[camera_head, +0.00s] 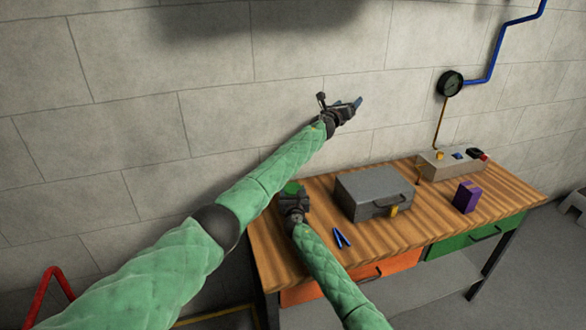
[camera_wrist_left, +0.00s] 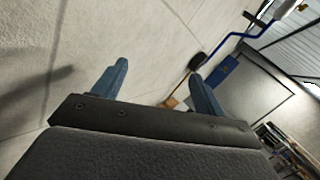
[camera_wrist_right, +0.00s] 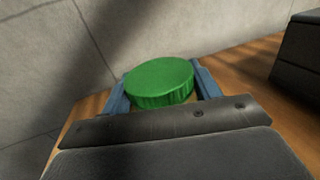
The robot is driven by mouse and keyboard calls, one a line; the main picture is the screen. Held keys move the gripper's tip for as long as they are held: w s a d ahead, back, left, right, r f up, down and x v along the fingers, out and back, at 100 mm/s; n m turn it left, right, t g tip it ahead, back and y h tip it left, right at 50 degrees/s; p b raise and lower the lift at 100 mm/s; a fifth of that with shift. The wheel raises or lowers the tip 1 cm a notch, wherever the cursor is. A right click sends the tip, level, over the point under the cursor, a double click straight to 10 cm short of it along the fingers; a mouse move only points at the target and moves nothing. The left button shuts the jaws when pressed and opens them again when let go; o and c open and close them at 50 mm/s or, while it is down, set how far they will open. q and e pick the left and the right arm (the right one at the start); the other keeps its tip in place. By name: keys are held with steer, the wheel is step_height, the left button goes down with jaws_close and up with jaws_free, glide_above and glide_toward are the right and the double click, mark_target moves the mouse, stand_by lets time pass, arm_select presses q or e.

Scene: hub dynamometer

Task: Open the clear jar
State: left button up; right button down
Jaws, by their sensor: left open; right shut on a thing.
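The jar's green ribbed lid (camera_wrist_right: 160,83) is between the fingers of my right gripper (camera_wrist_right: 162,92) in the right wrist view. The lid also shows in the head view (camera_head: 293,187) at the bench's left end. The clear body is hidden behind the lid and gripper, so I cannot tell whether the fingers press on lid or body. My right gripper is shut on the jar. My left gripper (camera_head: 357,105) is raised above the bench's back edge near the wall, away from the jar. It is open and empty, with blue fingers apart in the left wrist view (camera_wrist_left: 158,88).
A grey toolbox (camera_head: 372,187) stands right of the jar on the wooden bench (camera_head: 432,222). Blue pliers (camera_head: 341,238) lie in front. A purple box (camera_head: 467,197) and a beige control box (camera_head: 452,163) stand farther right. A gauge (camera_head: 450,83) hangs on the wall.

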arm_select(q)
steer(key=w+a+f+n+t+y, duration=0.2)
steer(key=w+a+f+n+y, duration=0.15)
steer(key=a+n+y, duration=0.45)
steer(key=n+g+y, duration=0.3)
steer(key=n+g, duration=0.4)
steer(key=g, duration=1.1)
glide_above(293, 188)
step_height(293, 188, down, 16)
steer(key=shift+w+r, duration=0.1)
steer(key=shift+w, duration=0.05)
steer(key=shift+f, duration=3.95)
